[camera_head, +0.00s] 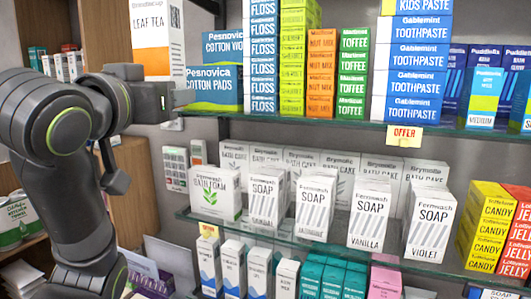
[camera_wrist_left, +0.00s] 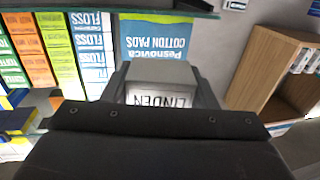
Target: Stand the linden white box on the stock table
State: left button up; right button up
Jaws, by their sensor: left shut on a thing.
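My left gripper (camera_head: 168,99) is at the upper left of the head view, in front of the shelf's left end. It is shut on the linden white box (camera_head: 157,30), a tall box reading "LEAF TEA" with an orange band, which rises upright above the fingers. The box's lower end is hidden by the gripper in the head view. In the left wrist view the gripper (camera_wrist_left: 161,88) holds the white box (camera_wrist_left: 158,96) between its fingers, and "LINDEN" reads upside down. My right gripper and the stock table are not in view.
The upper glass shelf (camera_head: 340,127) holds cotton pads (camera_head: 215,88), floss and toothpaste close to the right of the gripper. The lower shelf (camera_head: 330,243) holds bath foam and soap boxes. A wooden cabinet (camera_head: 133,180) stands at the left.

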pick_arm(q)
jog(key=a+f+n+y+b, duration=0.1)
jog(key=f+b, duration=0.6)
jog(key=f, duration=1.6)
jog(key=s+a+f+n+y+b, duration=0.1)
jog(key=f+b, duration=0.6)
jog(key=f, duration=1.7)
jog(key=a+y, duration=0.1)
jog(key=a, duration=0.1)
jog(key=shift+a+f, duration=0.25)
jog(key=shift+a, duration=0.1)
jog(key=shift+s, duration=0.1)
jog(key=s+d+f+m+g+h, duration=0.3)
jog(key=d+f+m+g+h, duration=0.2)
jog(key=d+m+g+h, duration=0.2)
jog(key=s+d+f+m+g+h, duration=0.4)
jog(key=d+m+g+h, duration=0.3)
jog(key=m+g+h, duration=0.2)
jog(key=shift+d+f+m+h, duration=0.4)
jog(key=shift+f+m+h, duration=0.1)
jog(key=shift+h, duration=0.3)
jog(key=shift+a, duration=0.1)
